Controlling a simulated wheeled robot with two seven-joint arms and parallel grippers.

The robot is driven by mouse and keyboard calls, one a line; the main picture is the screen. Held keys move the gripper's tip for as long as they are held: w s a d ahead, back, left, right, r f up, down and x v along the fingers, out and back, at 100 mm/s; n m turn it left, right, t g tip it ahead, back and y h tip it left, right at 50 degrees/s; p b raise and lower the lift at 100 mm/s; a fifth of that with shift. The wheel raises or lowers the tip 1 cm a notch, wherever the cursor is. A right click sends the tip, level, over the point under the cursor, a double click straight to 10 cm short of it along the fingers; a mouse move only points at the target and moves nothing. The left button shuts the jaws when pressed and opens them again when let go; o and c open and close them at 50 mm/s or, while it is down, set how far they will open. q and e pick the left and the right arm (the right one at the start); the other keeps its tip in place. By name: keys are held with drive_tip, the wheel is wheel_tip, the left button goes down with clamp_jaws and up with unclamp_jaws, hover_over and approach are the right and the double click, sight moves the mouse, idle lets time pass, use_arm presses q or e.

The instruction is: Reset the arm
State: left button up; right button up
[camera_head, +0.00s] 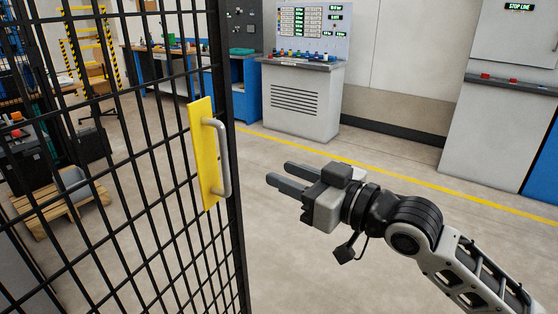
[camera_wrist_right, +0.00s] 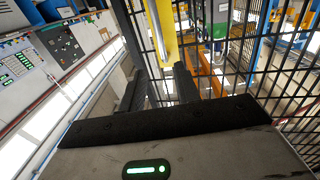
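My right gripper (camera_head: 283,177) is in the middle of the head view, its arm coming in from the lower right. Its two fingers are apart with nothing between them, pointing left toward the gate handle (camera_head: 224,158). The grey handle sits on a yellow plate (camera_head: 203,150) on the black mesh gate (camera_head: 150,220). A gap shows between the fingertips and the handle in the head view. In the right wrist view the fingers (camera_wrist_right: 158,92) are also apart, with the yellow plate (camera_wrist_right: 162,30) beyond them. My left gripper is not in view.
A control console (camera_head: 303,95) with lit displays stands at the back. A grey cabinet (camera_head: 500,135) with a "STOP LINE" display stands at the right. A yellow line (camera_head: 400,180) crosses the floor. Floor around my right arm is clear, with the mesh gate at the left.

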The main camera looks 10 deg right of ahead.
drive_tip(key=s+d+f+m+h, duration=0.1)
drive_tip(key=s+f+m+h, duration=0.15)
drive_tip(key=f, duration=0.75)
drive_tip(key=s+d+f+m+h, duration=0.15)
drive_tip(key=s+f, duration=0.25)
drive_tip(key=f, duration=0.6)
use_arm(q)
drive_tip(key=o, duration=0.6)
use_arm(e)
drive_tip(key=s+d+f+m+g+h, duration=0.1)
drive_tip(key=s+d+f+g+h, duration=0.1)
drive_tip(key=s+f, duration=1)
drive_tip(key=f+g+h, duration=0.1)
drive_tip(key=h, duration=0.1)
drive_tip(key=shift+s+d+f+m+h, duration=0.25)
drive_tip(key=shift+s+f+m+h, duration=0.05)
drive_tip(key=shift+f+m+h, duration=0.1)
